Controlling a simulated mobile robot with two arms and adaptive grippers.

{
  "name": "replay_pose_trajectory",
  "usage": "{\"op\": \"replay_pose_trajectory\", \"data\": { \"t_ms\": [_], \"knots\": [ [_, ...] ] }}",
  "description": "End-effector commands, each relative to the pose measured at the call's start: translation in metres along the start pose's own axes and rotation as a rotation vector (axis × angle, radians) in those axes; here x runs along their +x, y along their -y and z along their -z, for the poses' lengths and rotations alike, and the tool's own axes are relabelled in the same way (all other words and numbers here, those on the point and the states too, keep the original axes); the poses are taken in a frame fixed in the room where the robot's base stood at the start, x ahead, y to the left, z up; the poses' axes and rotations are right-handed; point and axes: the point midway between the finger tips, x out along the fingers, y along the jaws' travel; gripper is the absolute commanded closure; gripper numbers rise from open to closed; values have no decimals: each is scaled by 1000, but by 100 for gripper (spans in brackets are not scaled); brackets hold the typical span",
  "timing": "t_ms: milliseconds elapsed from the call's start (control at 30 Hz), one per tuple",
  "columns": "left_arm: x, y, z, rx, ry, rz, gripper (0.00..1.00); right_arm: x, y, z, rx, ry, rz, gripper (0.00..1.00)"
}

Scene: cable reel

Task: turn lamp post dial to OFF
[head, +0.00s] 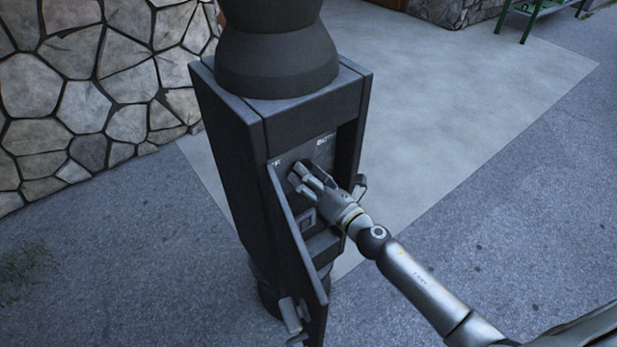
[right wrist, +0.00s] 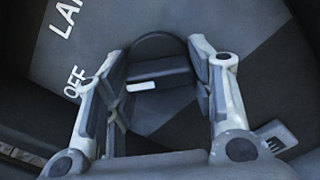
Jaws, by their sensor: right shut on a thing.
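The dark lamp post (head: 228,165) stands upright with a box-shaped base. Its panel door (head: 290,235) hangs open at the front. My right gripper (head: 308,180) reaches inside from the right. In the right wrist view the black dial (right wrist: 158,62) with a white mark (right wrist: 143,86) sits between the two fingers (right wrist: 155,90), which are shut on it. The OFF label (right wrist: 75,81) is printed left of the dial, below part of a larger word. In the head view the gripper mostly hides the dial. My left gripper is not in view.
A latch piece (head: 359,185) sticks out at the box's right edge. A light handle (head: 290,317) is on the door's lower part. A stone wall (head: 85,85) stands at left, and a green metal stand (head: 533,14) at the back right. Pavement right of the post is clear.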

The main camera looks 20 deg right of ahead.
Motion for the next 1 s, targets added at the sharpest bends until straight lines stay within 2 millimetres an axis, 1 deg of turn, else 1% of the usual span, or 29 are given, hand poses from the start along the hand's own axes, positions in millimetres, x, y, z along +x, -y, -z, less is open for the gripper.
{"op": "replay_pose_trajectory", "data": {
  "t_ms": [267,300,433,467,800,867,1000],
  "knots": [
    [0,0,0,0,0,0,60,0,1,1,-4,-3,1,74],
    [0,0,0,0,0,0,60,0,1,1,-4,-3,1,49],
    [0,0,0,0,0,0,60,0,0,1,-3,-2,1,32],
    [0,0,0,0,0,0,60,0,0,1,-3,-2,1,30],
    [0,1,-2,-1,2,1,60,-2,0,1,-1,-1,0,30],
    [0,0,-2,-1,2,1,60,-5,0,1,-1,-1,0,30],
    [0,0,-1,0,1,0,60,-22,0,2,-1,-2,1,30]
  ]
}}
